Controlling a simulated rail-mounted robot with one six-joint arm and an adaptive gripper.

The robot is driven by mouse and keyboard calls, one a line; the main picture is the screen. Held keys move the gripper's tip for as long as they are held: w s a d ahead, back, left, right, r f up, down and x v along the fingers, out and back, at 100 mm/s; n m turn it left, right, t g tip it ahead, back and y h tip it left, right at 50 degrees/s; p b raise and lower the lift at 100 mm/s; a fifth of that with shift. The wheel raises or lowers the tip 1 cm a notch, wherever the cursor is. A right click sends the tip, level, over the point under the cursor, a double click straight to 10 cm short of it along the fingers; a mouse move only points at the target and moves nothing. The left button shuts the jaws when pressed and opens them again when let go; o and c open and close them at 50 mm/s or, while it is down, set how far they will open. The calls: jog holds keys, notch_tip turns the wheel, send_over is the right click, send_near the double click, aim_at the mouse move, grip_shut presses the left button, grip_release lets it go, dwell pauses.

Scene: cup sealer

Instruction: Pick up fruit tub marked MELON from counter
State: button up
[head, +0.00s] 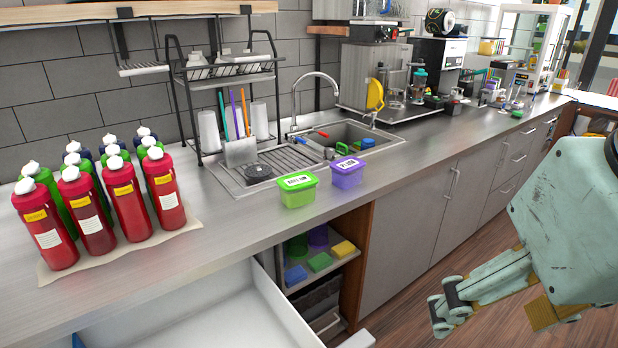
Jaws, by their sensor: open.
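A green tub (297,190) with a white lid label stands on the counter (235,225) near its front edge, just in front of the sink. Its small print looks like MELON but is hard to read. A purple tub (347,173) with a similar label stands just right of it. My gripper (450,311) is at the lower right, out over the floor in front of the cabinets, well apart from both tubs. It is open, and I see nothing held in it.
Several red, green and dark bottles (128,205) stand on the counter's left. A dish rack (228,75) and sink (345,136) lie behind the tubs. A white drawer (215,325) is pulled out below, beside an open shelf (335,258). Machines fill the far counter.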

jog(key=shift+w, duration=0.1)
dwell(0.4)
jog(key=w+a+r+m+g+p, duration=0.1)
jog(key=w+r+p, duration=0.1)
jog(key=w+r, duration=0.45)
jog(key=w+a+r+m+p, duration=0.2)
jog(key=w+r+p, duration=0.1)
jog(key=w, duration=0.7)
jog(key=m+g+p, duration=0.3)
jog(key=m+p, duration=0.6)
jog(key=p, duration=0.4)
send_over(297, 179)
notch_tip(297, 179, down, 14)
jog(key=shift+r, duration=0.1)
jog(key=shift+s, duration=0.1)
jog(key=shift+f, duration=4.3)
